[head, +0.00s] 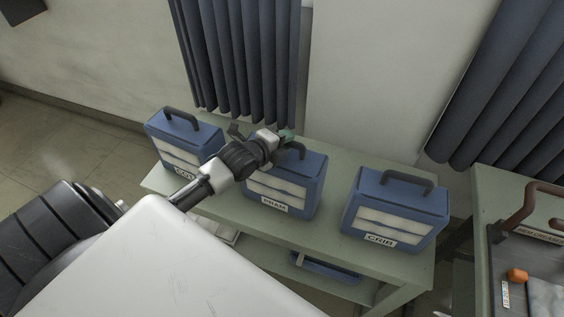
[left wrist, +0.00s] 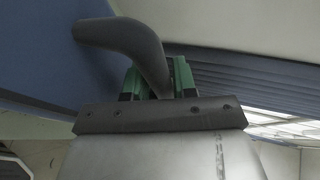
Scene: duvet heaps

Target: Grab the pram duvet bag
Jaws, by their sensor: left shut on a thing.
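The pram duvet bag (head: 301,187) is the middle blue bag on the green table, with clear panels and a label that seems to read PRAM. My left gripper (head: 285,136) is at its top and shut on its dark handle. In the left wrist view the green-tipped fingers (left wrist: 158,80) close around the grey curved handle (left wrist: 130,42), with the blue bag side (left wrist: 45,50) at left. The bag stands upright and appears to rest on the table. My arm hides part of its left side. My right gripper is not in view.
A similar blue bag (head: 180,125) stands to the left and one labelled CRIB (head: 398,207) to the right. Another blue item (head: 325,271) lies on the lower shelf. Dark curtains (head: 238,60) hang behind the table (head: 345,262). A second table (head: 490,185) holds an orange object (head: 517,275).

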